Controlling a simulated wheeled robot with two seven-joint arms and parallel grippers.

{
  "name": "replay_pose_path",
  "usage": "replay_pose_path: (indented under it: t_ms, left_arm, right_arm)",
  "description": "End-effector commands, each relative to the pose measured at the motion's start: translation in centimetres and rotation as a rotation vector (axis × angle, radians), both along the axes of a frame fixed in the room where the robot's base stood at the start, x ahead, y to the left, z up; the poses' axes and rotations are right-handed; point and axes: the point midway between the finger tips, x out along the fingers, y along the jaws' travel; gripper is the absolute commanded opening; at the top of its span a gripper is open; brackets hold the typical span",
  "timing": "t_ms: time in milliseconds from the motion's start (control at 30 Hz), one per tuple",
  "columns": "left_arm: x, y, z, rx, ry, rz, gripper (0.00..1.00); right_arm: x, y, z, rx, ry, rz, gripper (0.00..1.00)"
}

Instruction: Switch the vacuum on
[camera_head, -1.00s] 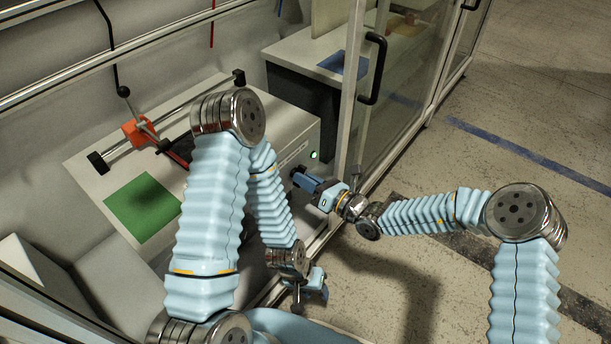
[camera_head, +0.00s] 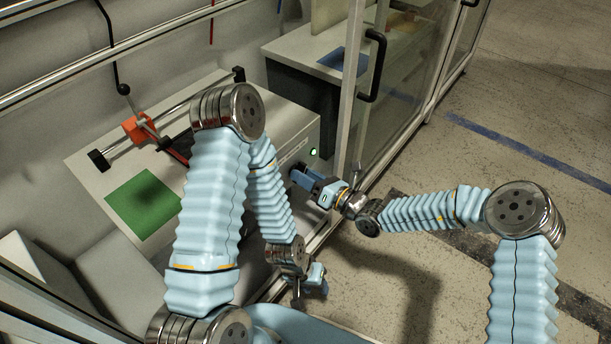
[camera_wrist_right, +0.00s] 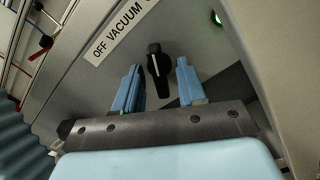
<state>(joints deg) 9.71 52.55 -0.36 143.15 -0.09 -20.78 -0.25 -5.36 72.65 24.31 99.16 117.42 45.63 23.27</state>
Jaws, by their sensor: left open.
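The vacuum switch (camera_wrist_right: 157,64) is a black knob on the grey front panel in the right wrist view. A label (camera_wrist_right: 120,32) reading "OFF VACUUM" sits beside it, its last part cut off. My right gripper (camera_wrist_right: 158,72) is open, with one blue finger on each side of the knob; I cannot tell whether they touch it. In the head view, my right gripper (camera_head: 300,178) is close to the cabinet front, and the switch is hidden. My left gripper (camera_head: 314,283) is open, low in front of the cabinet and away from the switch.
A green light (camera_head: 313,152) is lit on the panel and also shows in the wrist view (camera_wrist_right: 216,18). A green mat (camera_head: 143,203) and an orange block (camera_head: 138,128) are on the cabinet top. A glass door with a black handle (camera_head: 373,68) stands right of the cabinet.

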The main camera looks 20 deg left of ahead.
Motion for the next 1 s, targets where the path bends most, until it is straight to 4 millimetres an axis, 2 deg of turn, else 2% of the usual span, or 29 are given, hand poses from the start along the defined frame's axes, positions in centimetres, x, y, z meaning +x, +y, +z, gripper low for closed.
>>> replay_pose_path:
  t_ms: [167,267,367,700,833,1000]
  left_arm:
    - [0.0,0.0,0.0,0.000,0.000,0.000,0.43]
    - [0.0,0.0,0.1,0.000,0.000,0.000,0.43]
    - [0.0,-0.1,0.2,-0.001,0.000,-0.001,0.43]
    - [-0.1,-0.2,0.6,-0.003,0.002,-0.003,0.43]
    - [-0.1,-0.2,0.7,-0.003,0.001,-0.004,0.43]
    - [-0.1,-0.2,0.7,-0.003,0.001,-0.004,0.43]
  right_arm:
    - [0.0,-0.1,0.0,0.000,-0.001,0.000,0.40]
    - [-0.2,-0.9,0.0,-0.001,-0.001,0.001,0.40]
    - [-0.5,-2.6,0.1,-0.001,0.000,-0.003,0.40]
    - [-2.5,-10.5,0.0,-0.001,0.000,-0.003,0.40]
    - [-3.1,-12.3,0.0,0.000,0.000,-0.001,0.40]
    - [-3.3,-13.4,0.0,0.000,0.000,0.000,0.40]
